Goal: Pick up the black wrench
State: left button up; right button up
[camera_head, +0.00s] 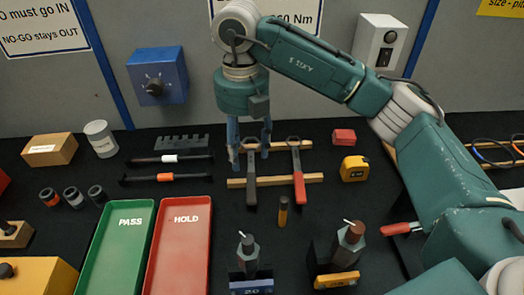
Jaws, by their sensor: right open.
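The black wrench (251,188) lies with its head away from me across two wooden strips (273,180), left of a similar wrench with a red handle (299,184). My right gripper (250,156) points down over the head end of the black wrench. Its fingers are open, one on each side of the wrench head, and partly hide it. I cannot tell whether they touch the wrench. My left gripper is not in view.
A green PASS tray (121,237) and a red HOLD tray (181,237) lie at left front. Two upright tools (248,253) (348,243) stand in front. A yellow tape measure (354,168) and a red block (344,136) sit right of the wrenches. A panelled wall (170,30) stands behind.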

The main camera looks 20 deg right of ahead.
aim_at(248, 180)
notch_tip(248, 180, down, 4)
jog(key=shift+f+p, duration=0.2)
jog(key=shift+p, duration=0.3)
jog(key=shift+w+d+f, duration=0.15)
jog(key=shift+w+f, duration=0.05)
jog(key=shift+f, duration=0.45)
jog(key=f, duration=0.1)
jog(key=f+p, duration=0.1)
jog(key=f, duration=0.1)
jog(key=f+p, duration=0.1)
jog(key=shift+w+d+f, duration=0.15)
jog(key=shift+w, duration=0.1)
jog(key=shift+f, duration=0.3)
jog(key=shift+w, duration=0.1)
jog(key=shift+c, duration=1.3)
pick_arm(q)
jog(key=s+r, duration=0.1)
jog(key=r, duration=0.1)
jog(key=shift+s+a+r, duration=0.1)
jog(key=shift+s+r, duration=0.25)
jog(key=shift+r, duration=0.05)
pick_arm(e)
jog(key=shift+r, duration=0.1)
grip_shut()
